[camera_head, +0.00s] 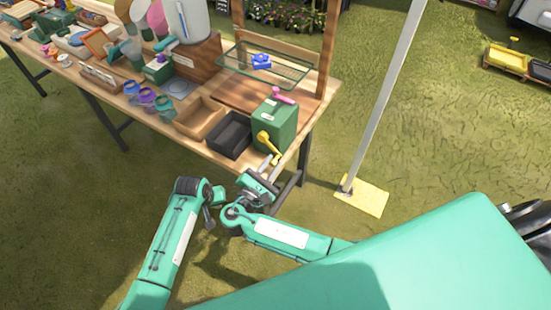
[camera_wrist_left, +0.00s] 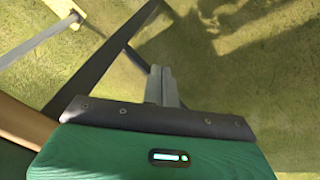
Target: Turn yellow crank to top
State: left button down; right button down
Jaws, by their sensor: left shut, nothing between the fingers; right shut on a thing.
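The yellow crank (camera_head: 264,138) is on the front face of a green box (camera_head: 286,118) at the table's right end. It slants down and to the right, its lower end at the fingers of my right gripper (camera_head: 270,163). The right gripper is shut on the crank's handle, which the fingers partly hide. My left gripper (camera_head: 210,222) is shut and empty, pointing down in front of the table, apart from the crank. Its closed fingers also show in the left wrist view (camera_wrist_left: 162,80). The crank cannot be made out in the left wrist view.
A pink crank (camera_head: 279,95) is on top of the green box. A black bin (camera_head: 231,135) and a wooden tray (camera_head: 199,118) stand left of it. A glass shelf (camera_head: 262,68) holds a blue item. A pole with a yellow base (camera_head: 362,197) stands right. Grass before the table is open.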

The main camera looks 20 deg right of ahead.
pick_arm(q)
jog(key=w+d+r+m, duration=0.1)
jog(key=d+r, duration=0.2)
jog(key=r, duration=0.6)
jog(key=w+d+r, duration=0.1)
jog(key=d+r, duration=0.2)
jog(key=r, duration=0.7)
jog(key=m+t, duration=0.1)
jog(key=m, duration=0.3)
send_near(275, 163)
jog(key=w+a, duration=0.2)
jog(key=a, duration=0.2)
pick_arm(e)
jog(key=shift+f, duration=0.1)
pick_arm(q)
jog(key=s+d+r+m, duration=0.3)
jog(key=s+d+r, duration=0.2)
jog(key=s+r, duration=0.1)
jog(key=shift+t+y, duration=0.4)
jog(key=x, duration=0.8)
jog(key=w+x, duration=0.1)
jog(key=x, duration=0.3)
jog(key=shift+a, duration=0.3)
jog(key=shift+w+a+f, duration=0.15)
jog(key=shift+w+f, duration=0.15)
jog(key=shift+f, duration=0.2)
jog(key=shift+f, duration=0.1)
